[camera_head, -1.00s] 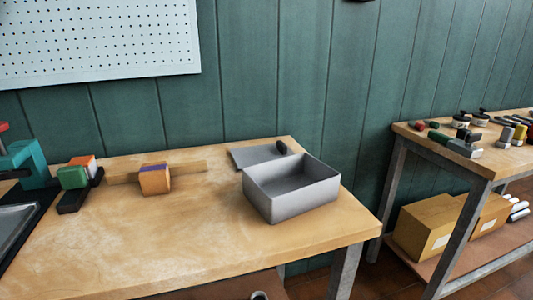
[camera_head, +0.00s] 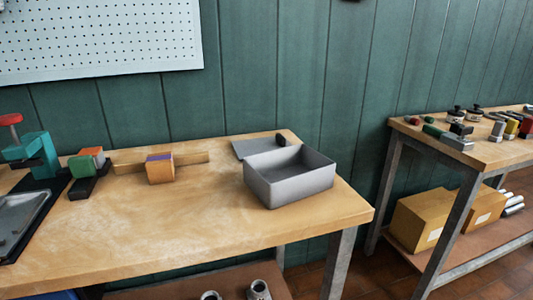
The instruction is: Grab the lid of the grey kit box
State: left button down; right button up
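The grey kit box (camera_head: 290,184) stands open and looks empty on the right part of the wooden workbench. Its lid (camera_head: 252,147), a flat grey plate with a dark handle (camera_head: 281,139), lies on the bench behind the box, near the back edge. The box hides part of the lid's front. Neither of my grippers is in view.
The near workbench (camera_head: 140,230) is clear in front and in the middle. A wooden block (camera_head: 160,169), a green block (camera_head: 81,167) and a teal press (camera_head: 33,152) stand to the left. A second bench (camera_head: 488,152) with tools stands at right.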

aim_at(243, 148)
jog(key=k+u, duration=0.15)
jog(key=u, duration=0.2)
jog(key=k+u, duration=0.2)
jog(key=u, duration=0.15)
jog(key=k+j+u, duration=0.15)
jog(key=u, duration=0.15)
jog(key=i+l+u, duration=0.1)
jog(key=l+u, duration=0.25)
jog(key=l, duration=0.25)
jog(key=l+u, duration=0.4)
jog(key=l, duration=0.25)
jog(key=l+u, duration=0.35)
jog(key=l, duration=0.3)
